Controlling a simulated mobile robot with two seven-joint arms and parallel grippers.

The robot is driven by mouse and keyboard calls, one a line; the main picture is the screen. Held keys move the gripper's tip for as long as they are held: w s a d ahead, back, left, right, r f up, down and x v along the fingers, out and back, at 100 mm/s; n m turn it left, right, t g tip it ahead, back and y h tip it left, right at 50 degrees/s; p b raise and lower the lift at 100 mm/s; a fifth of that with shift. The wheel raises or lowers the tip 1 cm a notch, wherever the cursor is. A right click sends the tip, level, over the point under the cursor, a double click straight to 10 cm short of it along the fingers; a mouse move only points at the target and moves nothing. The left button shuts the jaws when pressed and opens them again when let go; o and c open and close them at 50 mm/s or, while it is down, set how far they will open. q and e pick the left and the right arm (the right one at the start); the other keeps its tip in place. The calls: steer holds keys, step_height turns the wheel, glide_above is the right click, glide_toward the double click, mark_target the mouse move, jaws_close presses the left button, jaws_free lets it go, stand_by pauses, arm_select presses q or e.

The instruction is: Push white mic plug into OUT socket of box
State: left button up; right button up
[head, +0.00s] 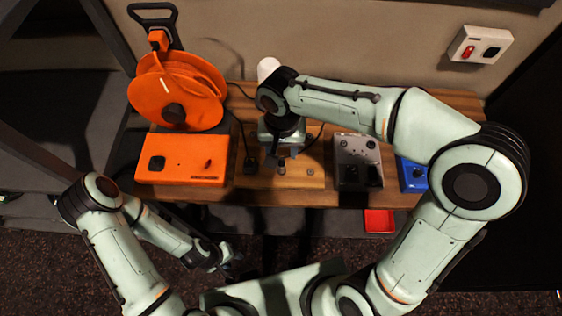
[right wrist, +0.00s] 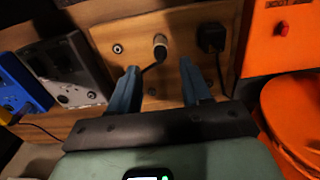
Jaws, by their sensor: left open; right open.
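A round plug with a pale ring (right wrist: 160,42) stands on the wooden panel (right wrist: 110,30), with a dark cable leading from it. Whether it is seated in a socket, I cannot tell. My right gripper (right wrist: 160,72) is open, its fingers apart just short of this plug and pointing toward it. In the head view my right gripper (head: 283,152) is over the panel and partly hidden by its own wrist. My left gripper (head: 230,260) is open and empty, low in front of the table. I cannot read any OUT label.
A black plug (right wrist: 211,38) stands beside the pale-ringed plug. The orange box (head: 184,158) and orange cable reel (head: 150,92) are at left. A grey box (head: 352,150) and a blue box (head: 412,178) are at right. A red tray (head: 379,221) sits below the table's front edge.

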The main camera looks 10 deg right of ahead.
mark_target(281, 162)
steer(key=shift+f, duration=0.1)
step_height(281, 162, down, 9)
steer(key=b, duration=0.5)
steer(key=shift+b, duration=0.35)
arm_select(q)
steer(key=s+f, duration=0.4)
steer(key=f, duration=0.3)
steer(key=shift+g, duration=0.3)
steer(key=shift+r, duration=0.1)
arm_select(e)
jaws_close()
steer(key=shift+r, duration=0.2)
